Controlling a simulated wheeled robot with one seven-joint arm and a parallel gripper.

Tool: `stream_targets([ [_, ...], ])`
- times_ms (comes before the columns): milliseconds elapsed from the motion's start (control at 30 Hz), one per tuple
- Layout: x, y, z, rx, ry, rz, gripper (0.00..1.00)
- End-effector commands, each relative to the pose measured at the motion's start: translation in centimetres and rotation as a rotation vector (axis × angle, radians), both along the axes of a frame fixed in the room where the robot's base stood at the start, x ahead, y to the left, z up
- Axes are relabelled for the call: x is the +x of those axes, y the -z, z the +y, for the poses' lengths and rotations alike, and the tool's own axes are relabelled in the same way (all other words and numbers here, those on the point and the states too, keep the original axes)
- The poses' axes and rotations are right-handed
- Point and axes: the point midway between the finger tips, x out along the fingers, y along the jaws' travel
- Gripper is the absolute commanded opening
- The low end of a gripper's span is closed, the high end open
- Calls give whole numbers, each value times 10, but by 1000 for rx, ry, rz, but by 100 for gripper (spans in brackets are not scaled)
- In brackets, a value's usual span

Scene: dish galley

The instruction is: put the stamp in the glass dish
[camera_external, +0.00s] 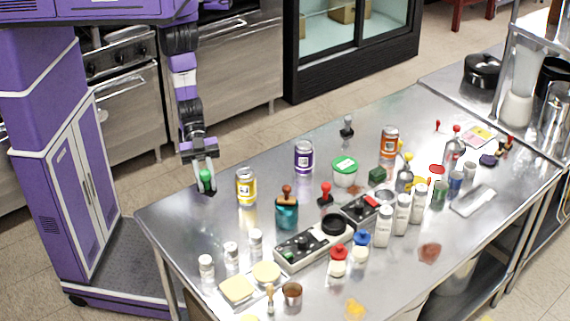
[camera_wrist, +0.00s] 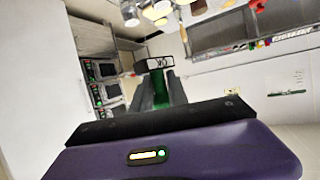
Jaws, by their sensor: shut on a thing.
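A small round clear or silvery dish (camera_external: 385,196) near the middle of the table may be the glass dish; I cannot tell for sure.
The steel table (camera_external: 215,228) is crowded. A yellow can (camera_external: 246,187) stands nearest my gripper, with a purple can (camera_external: 304,157), a teal pot (camera_external: 287,213) and a green-lidded tub (camera_external: 344,172) beyond. Bottles (camera_external: 402,214) stand around the dish. The table's left corner is bare.

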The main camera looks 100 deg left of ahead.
Motion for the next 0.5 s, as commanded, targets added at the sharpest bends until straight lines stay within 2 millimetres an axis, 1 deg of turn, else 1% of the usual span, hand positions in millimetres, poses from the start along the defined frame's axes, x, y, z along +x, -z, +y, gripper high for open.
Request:
stream_targets([
  [33,-16,-1,-6,-2,25,-1,0],
  [100,-30,-1,-11,-4,43,-4,0],
  [167,-38,-2,-14,-8,50,-5,0],
  [267,-34,-1,-13,-18,18,-2,0],
  [333,-33,8,-12,-21,11,7,0],
  [467,-33,37,-12,-19,10,10,0],
  [500,-33,47,-11,-18,10,10,0],
])
